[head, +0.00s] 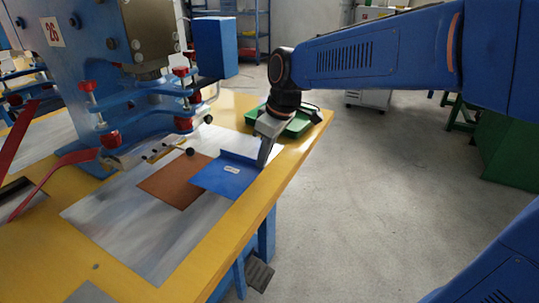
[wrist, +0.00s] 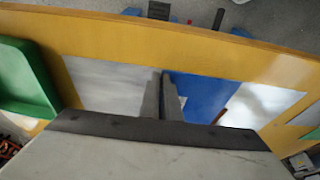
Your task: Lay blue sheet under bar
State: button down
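The blue sheet (head: 225,178) lies on the grey plate of the yellow table, with a small pale label and a raised flap along its far edge. It also shows in the wrist view (wrist: 200,92), right of my fingers. My gripper (head: 263,160) points down at the right end of the flap. In the wrist view its fingers (wrist: 163,98) are close together, with the sheet's edge between them. The blue press bar (head: 150,120), with red knobs, stands above the table to the left of the sheet. The sheet is in front of it, not beneath it.
A brown sheet (head: 175,182) lies left of the blue one, partly overlapped by it. A green tray (head: 296,122) sits at the table's far corner, behind my gripper. The press's red levers (head: 50,182) stick out to the left. The grey plate (head: 145,235) is bare in front.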

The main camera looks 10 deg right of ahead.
aim_at(223, 155)
jog(key=shift+w+a+f, duration=0.55)
jog(key=shift+a+f, duration=0.05)
jog(key=shift+a, duration=0.15)
jog(key=shift+w+a+f, duration=0.1)
jog(key=shift+w+a, duration=1.15)
jog(key=shift+a, duration=0.35)
jog(key=shift+w+a, duration=1.2)
jog(key=shift+a, duration=0.35)
jog(key=shift+w+a+f, duration=0.1)
jog(key=shift+w+a, duration=1.15)
jog(key=shift+a, duration=0.35)
jog(key=shift+f, duration=1)
jog(key=shift+f, duration=0.15)
jog(key=c, duration=1.9)
grip_release()
jog(key=shift+r, duration=1.6)
